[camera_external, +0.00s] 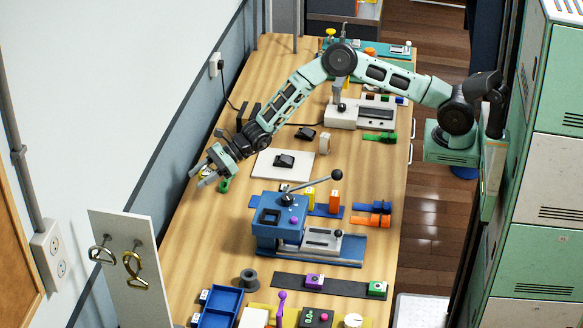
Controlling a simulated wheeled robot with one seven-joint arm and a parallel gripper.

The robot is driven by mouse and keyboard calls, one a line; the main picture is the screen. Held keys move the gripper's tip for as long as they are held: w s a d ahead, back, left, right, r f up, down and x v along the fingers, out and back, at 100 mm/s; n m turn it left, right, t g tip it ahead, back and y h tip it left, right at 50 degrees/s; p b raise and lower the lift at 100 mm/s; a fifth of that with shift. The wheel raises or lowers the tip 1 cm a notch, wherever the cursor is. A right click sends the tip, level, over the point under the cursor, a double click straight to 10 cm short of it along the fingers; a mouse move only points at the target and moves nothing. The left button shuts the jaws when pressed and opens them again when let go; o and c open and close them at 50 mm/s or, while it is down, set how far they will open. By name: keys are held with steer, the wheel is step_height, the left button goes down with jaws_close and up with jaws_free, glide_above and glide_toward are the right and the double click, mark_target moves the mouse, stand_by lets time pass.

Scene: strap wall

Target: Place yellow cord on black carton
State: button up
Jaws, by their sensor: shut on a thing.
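My gripper (205,178) is at the left side of the wooden table, close to the wall, with its fingers pointing down and left. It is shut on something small. A little yellow shows at the fingers, which looks like the yellow cord (205,172); its shape is mostly hidden. A small green thing (224,185) is just below the gripper; I cannot tell if they touch. No carton is clearly marked out: a black boxy thing (285,160) lies on a white board right of the gripper, and dark blocks (250,113) stand behind my forearm.
A blue machine with a lever (280,222) stands mid-table. A white panel (127,285) at front left carries a silver loop (102,253) and a gold loop (132,264) on hooks. A blue tray (220,306) is near the front. Bare wood (215,235) lies left of the machine.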

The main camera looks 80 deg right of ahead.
steer(key=w+d+r+b, duration=0.1)
steer(key=w+d, duration=0.1)
steer(key=d, duration=0.4)
steer(key=w+d+r+b, duration=0.2)
steer(key=d, duration=0.4)
step_height(320, 180, up, 4)
steer(key=m+h+b, duration=0.1)
steer(key=b, duration=0.6)
glide_above(244, 111)
steer(key=shift+t, duration=0.4)
step_height(244, 111, down, 10)
steer(key=shift+r+p, duration=0.15)
steer(key=shift+p, duration=0.55)
steer(key=o, duration=1)
steer(key=shift+c, duration=0.2)
